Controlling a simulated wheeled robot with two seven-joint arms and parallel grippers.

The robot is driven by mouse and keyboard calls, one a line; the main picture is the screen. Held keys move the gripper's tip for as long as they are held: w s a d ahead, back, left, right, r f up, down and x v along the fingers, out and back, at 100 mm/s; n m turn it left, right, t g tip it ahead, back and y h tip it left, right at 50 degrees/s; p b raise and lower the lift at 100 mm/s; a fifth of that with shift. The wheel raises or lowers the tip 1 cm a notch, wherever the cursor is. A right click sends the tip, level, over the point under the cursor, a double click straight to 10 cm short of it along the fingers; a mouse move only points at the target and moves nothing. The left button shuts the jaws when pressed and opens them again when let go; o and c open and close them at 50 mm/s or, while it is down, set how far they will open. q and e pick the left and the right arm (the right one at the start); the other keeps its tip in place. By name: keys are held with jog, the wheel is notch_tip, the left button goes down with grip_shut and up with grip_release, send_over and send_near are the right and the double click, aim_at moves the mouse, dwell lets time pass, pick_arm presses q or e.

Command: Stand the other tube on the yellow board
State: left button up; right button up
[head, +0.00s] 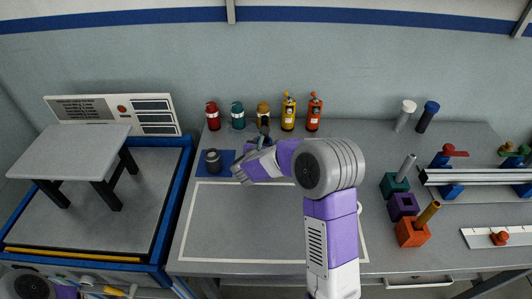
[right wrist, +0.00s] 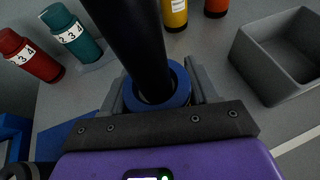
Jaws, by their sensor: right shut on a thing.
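My right gripper (head: 245,167) is over the back left of the table, near the blue board. In the right wrist view it (right wrist: 160,95) is shut around a black tube-like piece (right wrist: 140,45) with a blue ring at its near end. In the head view a dark part of this piece (head: 264,132) shows above the gripper; the arm hides the rest. A dark grey cylinder (head: 212,161) stands on the blue board (head: 228,158). I cannot make out a yellow board in either view. My left gripper is not in view.
Red (head: 212,116), teal (head: 237,116), yellow (head: 288,113) and orange (head: 314,113) bottles stand along the back. A grey open box (right wrist: 275,65) is right of my gripper. Coloured blocks (head: 411,233), some with tubes, stand right. The white-outlined table area (head: 235,225) is clear.

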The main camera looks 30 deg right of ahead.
jog(key=shift+f+b, duration=0.35)
jog(key=shift+f, duration=1.1)
jog(key=shift+f, duration=0.15)
jog(key=o, duration=1.1)
jog(key=shift+r, duration=0.2)
jog(key=p+v, duration=0.2)
jog(key=v, duration=1)
jog(key=shift+s+d, duration=0.1)
